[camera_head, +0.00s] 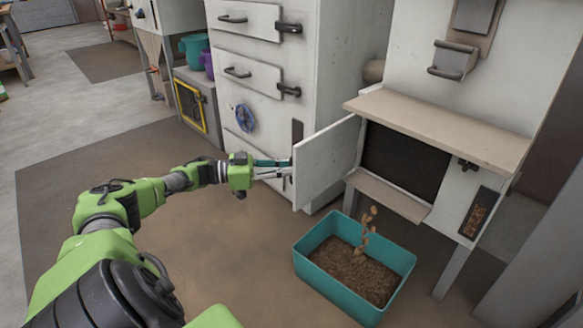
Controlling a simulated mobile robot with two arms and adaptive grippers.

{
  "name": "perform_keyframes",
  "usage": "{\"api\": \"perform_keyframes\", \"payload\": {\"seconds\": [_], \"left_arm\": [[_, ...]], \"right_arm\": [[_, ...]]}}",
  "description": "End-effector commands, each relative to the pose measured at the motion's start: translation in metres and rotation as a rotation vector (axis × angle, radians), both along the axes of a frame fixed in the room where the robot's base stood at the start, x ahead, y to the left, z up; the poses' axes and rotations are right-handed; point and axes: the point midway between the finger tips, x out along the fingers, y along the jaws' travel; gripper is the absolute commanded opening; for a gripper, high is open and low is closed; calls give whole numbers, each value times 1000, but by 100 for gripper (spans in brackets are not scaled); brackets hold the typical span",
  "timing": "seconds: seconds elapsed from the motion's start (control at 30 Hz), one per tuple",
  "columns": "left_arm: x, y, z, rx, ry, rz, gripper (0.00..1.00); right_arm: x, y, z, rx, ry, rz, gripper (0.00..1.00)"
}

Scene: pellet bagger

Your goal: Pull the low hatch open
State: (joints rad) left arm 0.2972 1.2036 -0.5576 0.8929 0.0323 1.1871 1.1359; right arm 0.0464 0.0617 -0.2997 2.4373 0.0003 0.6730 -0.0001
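The low hatch (325,163) is a white door swung out to the left of a dark opening (403,160) in the white machine on the right. My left gripper (286,169) reaches in from the left, its fingertips at the hatch's free edge. The hatch hides the fingertips' far ends and any handle on its outer face, so I cannot tell whether they are closed on something. My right gripper is out of view.
A teal bin (305,256) with brown pellets stands on the floor below the opening, with some pellets in the air above it. A beige shelf (440,128) juts out over the opening. A white cabinet (263,90) stands behind my gripper. Brown floor left of the bin is clear.

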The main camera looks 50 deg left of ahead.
Motion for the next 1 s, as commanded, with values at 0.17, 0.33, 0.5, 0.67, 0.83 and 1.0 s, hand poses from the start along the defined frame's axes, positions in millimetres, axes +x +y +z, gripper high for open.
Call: {"api": "perform_keyframes", "payload": {"seconds": [0.17,0.33,0.5,0.67,0.83,1.0], "left_arm": [[-23,19,-1,4,5,3,16],[-53,42,-1,3,5,5,16],[-77,61,-1,2,2,4,16],[-89,69,0,1,1,2,16],[-92,72,0,1,1,2,16],[-92,72,0,1,1,2,16]], "right_arm": [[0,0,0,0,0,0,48],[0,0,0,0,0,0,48],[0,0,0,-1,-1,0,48],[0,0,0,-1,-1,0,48],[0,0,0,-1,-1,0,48],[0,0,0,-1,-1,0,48]]}}
